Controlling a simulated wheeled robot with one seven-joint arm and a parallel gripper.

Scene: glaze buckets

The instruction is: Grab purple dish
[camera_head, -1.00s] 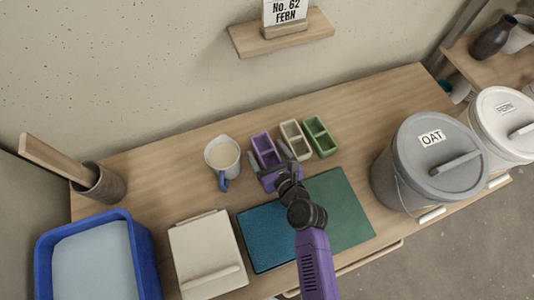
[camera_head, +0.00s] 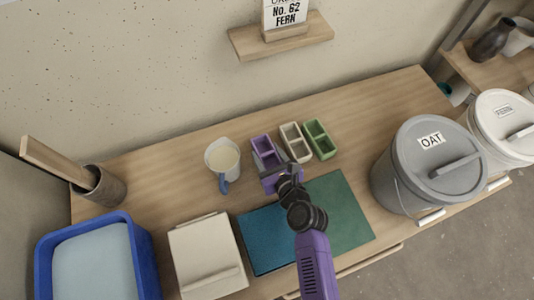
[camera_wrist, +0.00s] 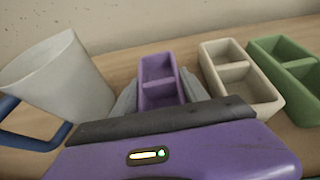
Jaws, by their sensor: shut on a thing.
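The purple dish (camera_head: 263,146) is a small two-compartment tray on the wooden table, near the back middle. It also shows in the wrist view (camera_wrist: 158,70), just beyond my gripper's purple body. My gripper (camera_wrist: 160,92) has a grey finger on each side of the dish and is shut on it. The dish's near end is hidden by my gripper in both views. I cannot tell whether the dish is clear of the table.
A cream dish (camera_head: 296,141) and a green dish (camera_head: 320,139) stand close on the right. A pitcher (camera_head: 222,158) with a blue handle stands close on the left. A blue tile (camera_head: 272,240) and a green tile (camera_head: 340,213) lie in front. A grey OAT bucket (camera_head: 425,165) stands farther right.

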